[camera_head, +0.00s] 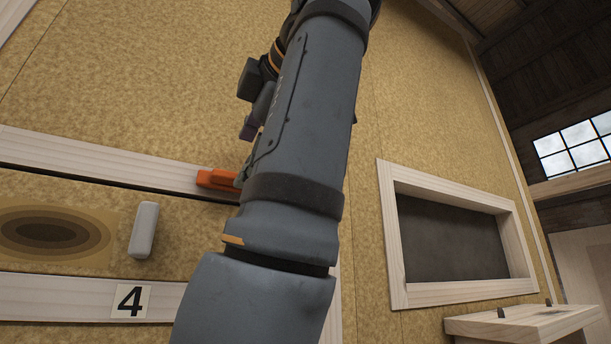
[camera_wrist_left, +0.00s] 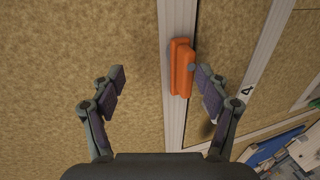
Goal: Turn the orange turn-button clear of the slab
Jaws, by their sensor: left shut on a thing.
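The orange turn-button (camera_head: 216,179) sits on a pale wooden rail (camera_head: 110,152) at the top edge of the slab, the panel with oval rings (camera_head: 50,230). In the left wrist view, the button (camera_wrist_left: 181,68) lies lengthwise along the rail, beside a dark gap. A wide space shows toward the left finger, and the contact is not clear. In the head view my left arm hides most of the gripper. My right gripper is not in view.
A grey handle (camera_head: 144,230) sticks out from the panel, near a "4" label (camera_head: 130,301) on the lower rail. A framed dark recess (camera_head: 455,243) and a small wooden shelf (camera_head: 520,322) are at the right. The wall above the rail is bare.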

